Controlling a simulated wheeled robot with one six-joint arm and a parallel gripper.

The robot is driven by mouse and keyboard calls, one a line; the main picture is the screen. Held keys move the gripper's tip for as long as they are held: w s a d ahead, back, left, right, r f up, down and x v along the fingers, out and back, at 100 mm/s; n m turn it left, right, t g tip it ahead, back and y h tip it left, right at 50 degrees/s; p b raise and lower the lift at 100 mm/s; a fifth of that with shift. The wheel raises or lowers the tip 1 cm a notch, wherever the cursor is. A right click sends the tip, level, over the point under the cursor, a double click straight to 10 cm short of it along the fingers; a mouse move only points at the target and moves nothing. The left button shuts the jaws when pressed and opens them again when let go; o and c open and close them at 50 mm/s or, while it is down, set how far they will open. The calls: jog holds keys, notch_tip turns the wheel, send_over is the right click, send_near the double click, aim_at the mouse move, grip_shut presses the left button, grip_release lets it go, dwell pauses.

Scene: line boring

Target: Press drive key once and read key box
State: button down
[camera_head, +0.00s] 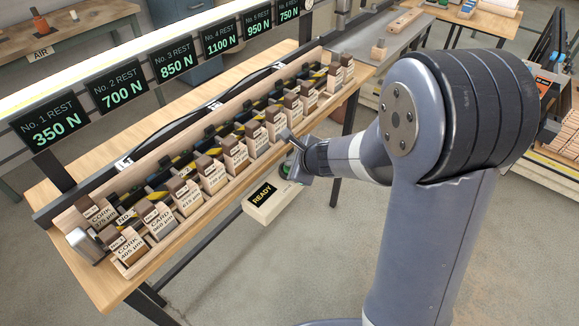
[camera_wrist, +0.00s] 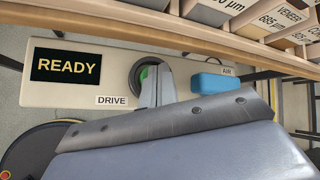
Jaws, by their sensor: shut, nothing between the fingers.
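The key box (camera_head: 268,203) is a pale box at the front edge of the bench, below the row of blocks. Its black display (camera_wrist: 66,66) reads READY in yellow letters. The drive key (camera_wrist: 148,78) is a green button in a dark round ring, right of the DRIVE label (camera_wrist: 112,101). A blue key (camera_wrist: 210,82) sits by the AIR label on the same box. My gripper (camera_wrist: 157,84) is shut and empty, its tips over the green key and hiding part of it. Whether the tips touch the key I cannot tell. In the head view my gripper (camera_head: 291,158) is at the box's far end.
A wooden rack (camera_head: 150,262) of labelled blocks runs along the bench, close beside my gripper. Signs behind it show rest readings, such as No. 1 REST 350 N (camera_head: 45,122). The floor (camera_head: 255,285) in front of the box is clear.

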jog(key=shift+f+b, duration=0.55)
jog(key=shift+f, duration=0.05)
dwell(0.4)
jog(key=shift+r, duration=0.15)
jog(key=shift+r+p, duration=1.2)
notch_tip(320, 180, up, 5)
jog(key=p, duration=0.4)
jog(key=shift+f, duration=0.2)
dwell(0.3)
jog(key=shift+r+p, duration=2.05)
jog(key=shift+p, duration=0.4)
jog(key=shift+f, duration=0.15)
